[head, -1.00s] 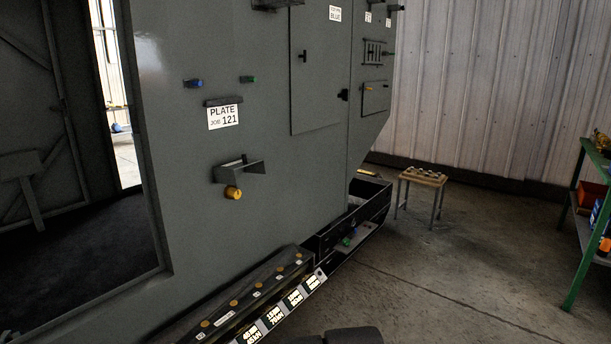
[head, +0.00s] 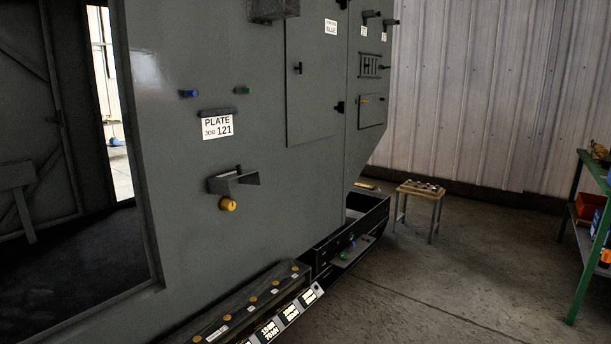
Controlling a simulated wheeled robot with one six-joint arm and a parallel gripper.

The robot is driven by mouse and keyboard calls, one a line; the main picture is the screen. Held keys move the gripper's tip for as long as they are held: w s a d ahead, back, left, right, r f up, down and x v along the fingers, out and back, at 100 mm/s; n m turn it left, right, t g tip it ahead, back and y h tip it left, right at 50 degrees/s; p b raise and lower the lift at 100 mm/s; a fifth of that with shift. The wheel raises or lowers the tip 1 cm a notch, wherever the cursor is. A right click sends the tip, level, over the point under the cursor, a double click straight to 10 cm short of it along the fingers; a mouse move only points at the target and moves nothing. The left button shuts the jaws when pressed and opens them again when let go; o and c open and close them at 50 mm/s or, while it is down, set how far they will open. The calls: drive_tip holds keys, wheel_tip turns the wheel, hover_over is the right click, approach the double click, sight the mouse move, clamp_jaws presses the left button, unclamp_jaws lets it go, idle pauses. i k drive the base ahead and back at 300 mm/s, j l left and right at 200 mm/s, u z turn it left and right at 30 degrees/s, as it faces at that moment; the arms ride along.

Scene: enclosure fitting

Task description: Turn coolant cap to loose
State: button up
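A grey enclosure wall (head: 200,150) fills the left and middle of the head view. A round orange-yellow cap (head: 228,204) sits on it, just below a small grey bracket (head: 234,180). No label by this cap can be read, so I cannot tell whether it is the coolant cap. A blue knob (head: 189,93) and a green knob (head: 243,90) sit higher up, above a white plate reading "PLATE JOB 121" (head: 217,127). My gripper is not in view.
A ledge with several brass-coloured studs and white labels (head: 262,312) juts out along the wall's foot. An open dark trough (head: 352,232) follows it. A small table (head: 420,190) and a green shelf rack (head: 579,240) stand right. Floor between is clear.

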sight(228, 204)
drive_tip(key=i+j, duration=0.15)
drive_tip(key=i, duration=0.2)
drive_tip(key=i+j, duration=0.2)
drive_tip(key=i, duration=0.15)
drive_tip(key=i+j+u, duration=0.1)
drive_tip(key=i, duration=0.25)
